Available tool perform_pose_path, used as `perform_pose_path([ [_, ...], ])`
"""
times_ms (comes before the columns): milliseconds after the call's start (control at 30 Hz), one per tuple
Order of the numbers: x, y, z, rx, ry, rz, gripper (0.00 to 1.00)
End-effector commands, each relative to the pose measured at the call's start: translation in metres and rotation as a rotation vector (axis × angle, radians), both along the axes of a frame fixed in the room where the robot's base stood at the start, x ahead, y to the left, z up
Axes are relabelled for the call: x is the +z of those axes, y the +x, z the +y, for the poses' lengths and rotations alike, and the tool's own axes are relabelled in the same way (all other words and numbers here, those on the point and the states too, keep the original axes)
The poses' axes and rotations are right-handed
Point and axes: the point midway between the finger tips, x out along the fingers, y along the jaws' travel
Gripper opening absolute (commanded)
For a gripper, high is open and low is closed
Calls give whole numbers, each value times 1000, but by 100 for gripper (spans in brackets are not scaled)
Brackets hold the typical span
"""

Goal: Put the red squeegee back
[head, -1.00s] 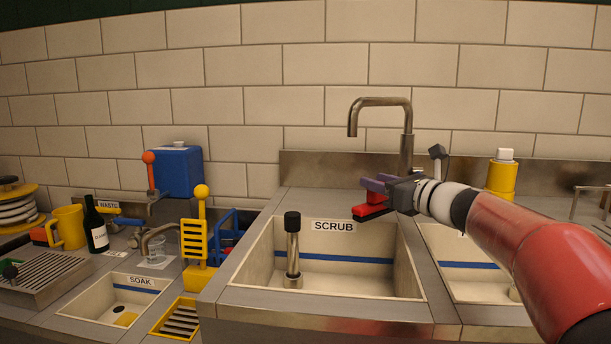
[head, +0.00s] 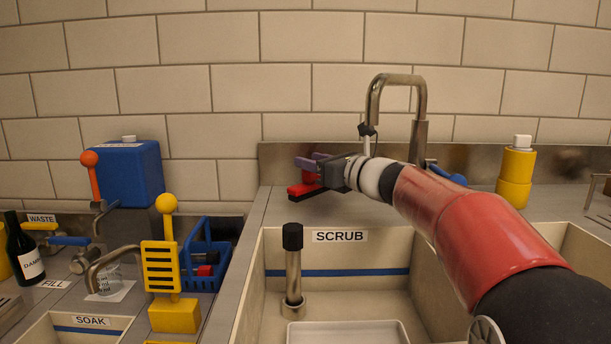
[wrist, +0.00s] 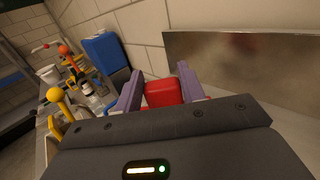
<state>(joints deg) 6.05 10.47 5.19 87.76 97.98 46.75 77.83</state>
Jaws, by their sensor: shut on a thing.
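The red squeegee (head: 306,188), a red body with a black strip along its lower edge, is between the purple fingers of my gripper (head: 308,163). In the head view it appears against the back ledge and steel splashback, up and left of the SCRUB label; whether it touches the ledge I cannot tell. In the wrist view its red block (wrist: 163,93) sits between the two fingers (wrist: 158,88), and its black strip is hidden. The gripper is shut on it.
The SCRUB basin (head: 345,250) has a black-topped standpipe (head: 292,262) and a white tray (head: 350,333). A tall tap (head: 420,130) stands behind my arm. To the left are a blue caddy (head: 205,272), a yellow slotted holder (head: 172,318) and a blue canister (head: 127,172).

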Motion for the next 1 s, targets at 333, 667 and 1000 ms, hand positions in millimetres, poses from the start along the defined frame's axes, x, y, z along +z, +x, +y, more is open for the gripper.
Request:
perform_pose_path([
  [333, -31, -2, -4, -2, -1, 1, 7],
  [667, -33, -2, -4, -2, -1, 2, 55],
  [1000, -32, -2, -4, -2, -1, 2, 61],
])
